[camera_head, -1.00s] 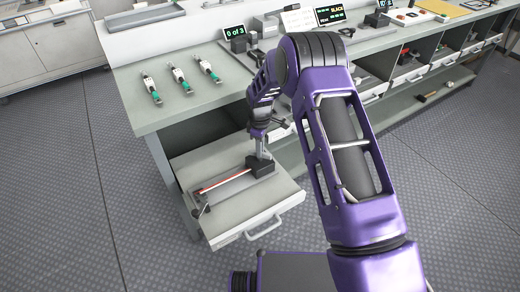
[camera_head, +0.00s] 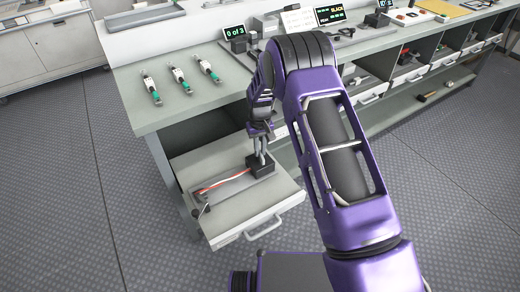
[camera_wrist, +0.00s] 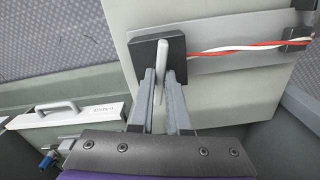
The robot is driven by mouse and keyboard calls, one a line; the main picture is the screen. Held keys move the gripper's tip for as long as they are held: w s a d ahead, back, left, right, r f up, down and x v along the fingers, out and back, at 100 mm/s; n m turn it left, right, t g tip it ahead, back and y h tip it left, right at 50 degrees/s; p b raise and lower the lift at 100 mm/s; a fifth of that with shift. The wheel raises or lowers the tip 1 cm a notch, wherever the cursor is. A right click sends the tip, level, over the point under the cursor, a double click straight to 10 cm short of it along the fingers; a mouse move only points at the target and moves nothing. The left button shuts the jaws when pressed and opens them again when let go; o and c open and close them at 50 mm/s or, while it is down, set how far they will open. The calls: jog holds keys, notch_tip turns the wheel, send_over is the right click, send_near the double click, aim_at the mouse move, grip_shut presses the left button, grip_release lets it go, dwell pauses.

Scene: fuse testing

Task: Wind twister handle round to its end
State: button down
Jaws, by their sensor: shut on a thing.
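The twister is a black block (camera_head: 262,168) on a grey plate in the pulled-out drawer, and it shows large in the wrist view (camera_wrist: 150,50). Its handle (camera_wrist: 158,88) is a thin pale rod standing out from the block. My gripper (camera_wrist: 160,78) is over the block with the handle between its fingers, shut on it. A red and white wire pair (camera_wrist: 245,48) runs twisted from the block to a small black clamp (camera_wrist: 297,36) at the plate's other end. In the head view the wire (camera_head: 222,182) lies along the plate. The handle is hidden there.
The drawer (camera_head: 240,215) sticks out under the workbench, with a handle at its front. Several fuse-like pieces (camera_head: 181,80) lie on the bench top beside a display (camera_head: 234,32) reading "0 of 3". Open shelves with bins stand to the right.

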jog(key=m, duration=0.5)
jog(key=shift+m, duration=0.3)
jog(key=m, duration=0.5)
jog(key=shift+m, duration=0.3)
jog(key=m, duration=0.9)
jog(key=shift+m, duration=0.4)
jog(key=m, duration=0.5)
jog(key=shift+p, duration=0.4)
jog(key=m, duration=0.6)
jog(key=shift+p, duration=0.35)
jog(key=m, duration=0.5)
jog(key=shift+p, duration=0.35)
jog(key=m+p, duration=0.1)
jog(key=m, duration=0.3)
jog(key=shift+m+p, duration=0.3)
jog(key=shift+p, duration=0.1)
